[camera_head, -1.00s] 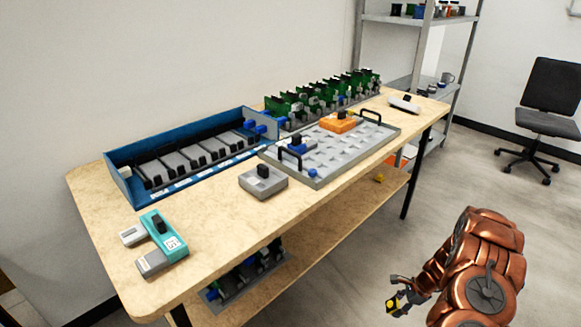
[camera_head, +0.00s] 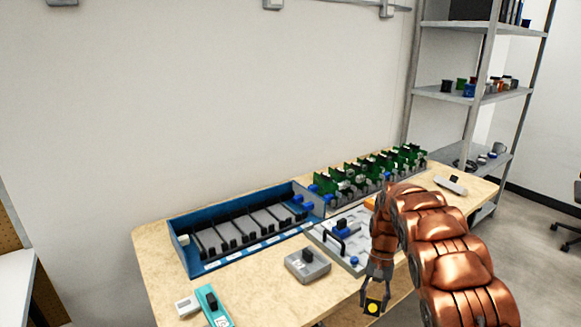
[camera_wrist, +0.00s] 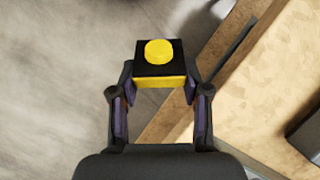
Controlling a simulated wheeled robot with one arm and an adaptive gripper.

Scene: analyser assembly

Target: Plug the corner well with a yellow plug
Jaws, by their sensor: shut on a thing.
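My gripper (camera_head: 374,292) is shut on a yellow plug (camera_head: 373,308), which has a black square top and a round yellow knob. The plug also shows in the wrist view (camera_wrist: 160,66), between the fingertips. My gripper is in front of the table's front edge, over the floor. The grey tray (camera_head: 352,266) with wells and black handles lies on the table, partly hidden behind my arm. An orange block (camera_head: 369,203) is mostly hidden.
A teal device (camera_head: 212,306) lies at the table's near left. A blue rack (camera_head: 185,252) and green boards (camera_head: 350,178) line the back. A metal shelf (camera_head: 440,94) stands at the right.

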